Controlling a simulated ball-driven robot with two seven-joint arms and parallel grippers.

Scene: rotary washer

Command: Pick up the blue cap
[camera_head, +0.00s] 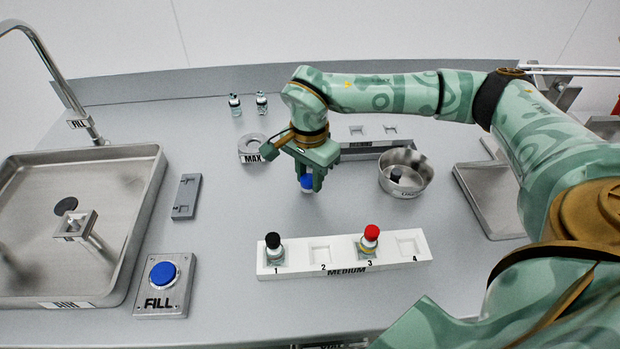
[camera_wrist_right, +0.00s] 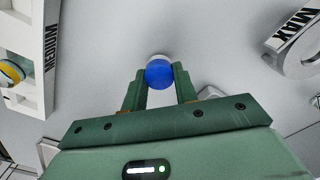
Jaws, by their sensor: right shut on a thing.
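The blue cap (camera_head: 307,183) is between the fingertips of my right gripper (camera_head: 308,179), near the middle of the table in the head view. In the right wrist view the blue cap (camera_wrist_right: 159,73) shows as a round blue piece with a pale rim on its far side. My right gripper (camera_wrist_right: 159,85) is shut on it, one finger on each side. I cannot tell whether the cap is clear of the table. My left gripper is not in view.
A white MEDIUM rack (camera_head: 342,270) in front holds a black-capped vial (camera_head: 274,249) and a red-capped vial (camera_head: 369,240). A metal bowl (camera_head: 420,175) is to the right, a MAX ring (camera_head: 252,157) to the left. The FILL button (camera_head: 163,274) sits beside the metal basin (camera_head: 140,205).

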